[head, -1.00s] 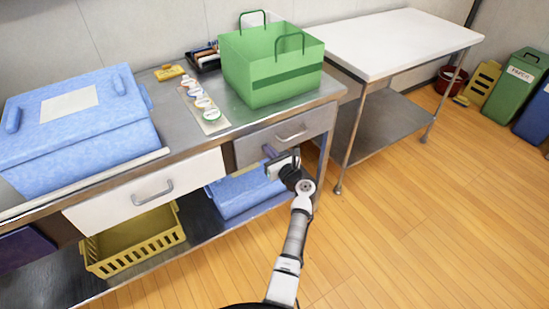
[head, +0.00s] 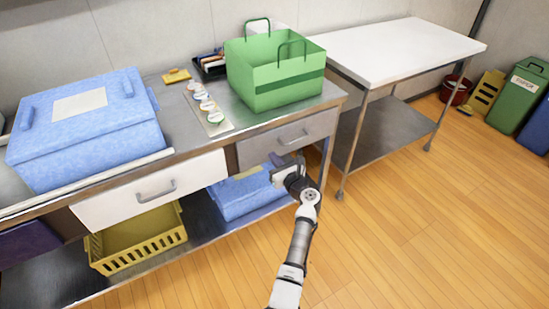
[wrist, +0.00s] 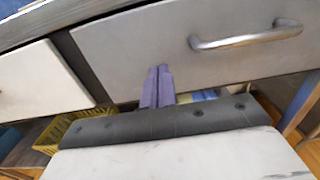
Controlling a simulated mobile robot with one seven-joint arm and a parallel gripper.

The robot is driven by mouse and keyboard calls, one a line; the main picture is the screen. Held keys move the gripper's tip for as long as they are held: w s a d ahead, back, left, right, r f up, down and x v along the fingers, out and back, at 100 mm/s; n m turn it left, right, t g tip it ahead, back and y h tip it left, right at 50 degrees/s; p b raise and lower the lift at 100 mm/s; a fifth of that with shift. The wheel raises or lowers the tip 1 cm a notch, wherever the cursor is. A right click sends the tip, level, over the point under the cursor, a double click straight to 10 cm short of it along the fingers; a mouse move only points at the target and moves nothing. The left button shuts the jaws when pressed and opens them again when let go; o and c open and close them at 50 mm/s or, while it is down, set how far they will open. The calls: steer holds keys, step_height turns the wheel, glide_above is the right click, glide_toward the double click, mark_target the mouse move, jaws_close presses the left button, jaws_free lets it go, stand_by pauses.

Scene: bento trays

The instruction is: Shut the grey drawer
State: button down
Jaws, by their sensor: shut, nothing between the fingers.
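The grey drawer (head: 257,152) is under the right end of the steel counter. Its front looks flush or nearly flush with the frame; I cannot tell if a small gap remains. Its metal bar handle (head: 293,137) also shows in the wrist view (wrist: 245,37). My gripper (head: 277,159) is shut and empty, in front of the drawer's lower part and below left of the handle. In the wrist view its purple fingers (wrist: 158,80) lie together over the lower edge of the grey front (wrist: 135,50). I cannot tell whether they touch it.
A white drawer (head: 110,205) is to the left. A yellow basket (head: 140,248) and a blue box (head: 240,197) stand on the shelf below. A green bag (head: 272,90) and a blue cooler (head: 80,140) stand on the counter. The wooden floor (head: 420,220) is clear to the right.

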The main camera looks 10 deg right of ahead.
steer(key=b+v, duration=0.1)
steer(key=v, duration=1)
